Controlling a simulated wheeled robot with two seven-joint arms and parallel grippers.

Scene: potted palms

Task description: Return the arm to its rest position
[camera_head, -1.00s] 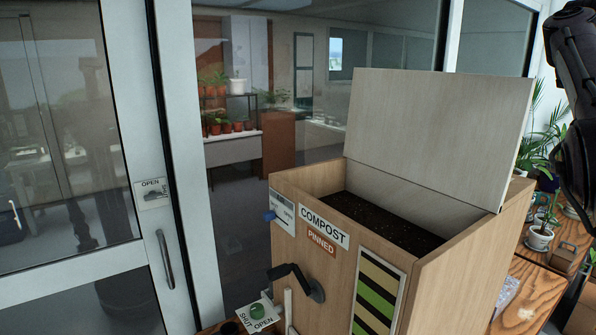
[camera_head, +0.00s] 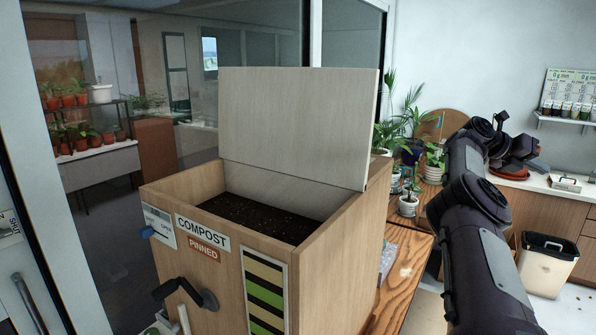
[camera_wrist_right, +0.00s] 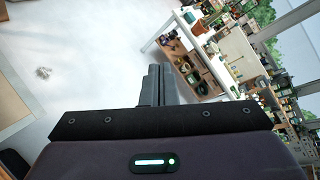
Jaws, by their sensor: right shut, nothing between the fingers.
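My right arm (camera_head: 478,235) rises on the right side of the head view, bent, to the right of the compost bin and clear of it. In the right wrist view my right gripper (camera_wrist_right: 160,84) has its fingers together with nothing between them, above a pale floor. My left gripper is not in view.
The wooden compost bin (camera_head: 212,284) stands with its lid (camera_head: 297,125) raised and dark soil (camera_head: 262,217) inside. Potted plants (camera_head: 408,203) stand on a wooden table (camera_head: 405,275) behind my right arm. A waste bin (camera_head: 546,262) stands on the floor at the right.

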